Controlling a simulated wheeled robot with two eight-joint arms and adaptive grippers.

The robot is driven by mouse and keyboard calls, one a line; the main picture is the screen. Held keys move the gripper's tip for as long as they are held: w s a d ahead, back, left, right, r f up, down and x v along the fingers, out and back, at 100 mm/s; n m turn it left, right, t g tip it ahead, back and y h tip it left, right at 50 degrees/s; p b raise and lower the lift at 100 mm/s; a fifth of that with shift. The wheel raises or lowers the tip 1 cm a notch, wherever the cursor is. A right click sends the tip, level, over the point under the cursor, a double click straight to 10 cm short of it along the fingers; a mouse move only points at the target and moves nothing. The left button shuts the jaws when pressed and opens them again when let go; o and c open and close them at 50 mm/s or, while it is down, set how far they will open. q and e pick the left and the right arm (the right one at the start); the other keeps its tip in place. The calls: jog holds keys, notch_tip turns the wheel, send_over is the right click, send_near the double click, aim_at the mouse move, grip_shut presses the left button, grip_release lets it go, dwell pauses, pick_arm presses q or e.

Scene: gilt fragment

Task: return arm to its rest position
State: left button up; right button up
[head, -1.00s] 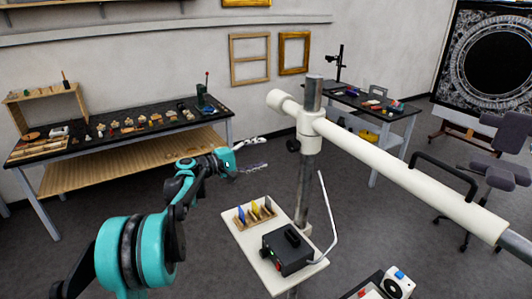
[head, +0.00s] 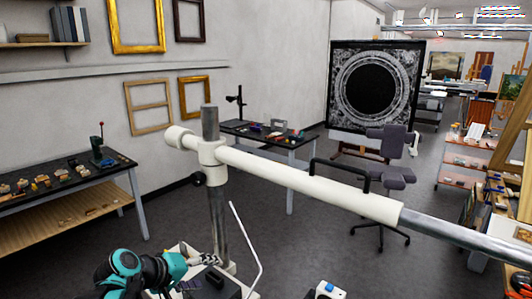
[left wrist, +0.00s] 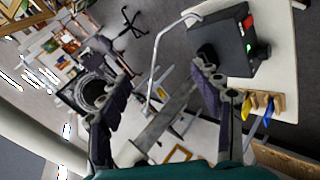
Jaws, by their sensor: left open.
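My left arm comes in at the bottom left of the head view, teal and black. Its gripper (head: 205,259) is over the near side of the small white stand, close to the black box (head: 212,285). The black box (left wrist: 222,42) with a red switch and green light shows beyond the right finger. My right gripper is not in view.
A metal post (head: 216,220) carries a long white boom (head: 290,173) across the head view. A thin bent white rod (head: 247,245) rises beside the post. Workbenches stand at left (head: 70,185) and back (head: 270,140).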

pick_arm(q)
jog(key=s+a+f+m+y+b, duration=0.1)
jog(key=s+f+m+y+b, duration=0.4)
jog(key=s+f, duration=1.2)
jog(key=shift+s+a+f+m+g+y+b, duration=0.35)
jog(key=shift+s+m, duration=0.35)
jog(key=shift+s, duration=0.45)
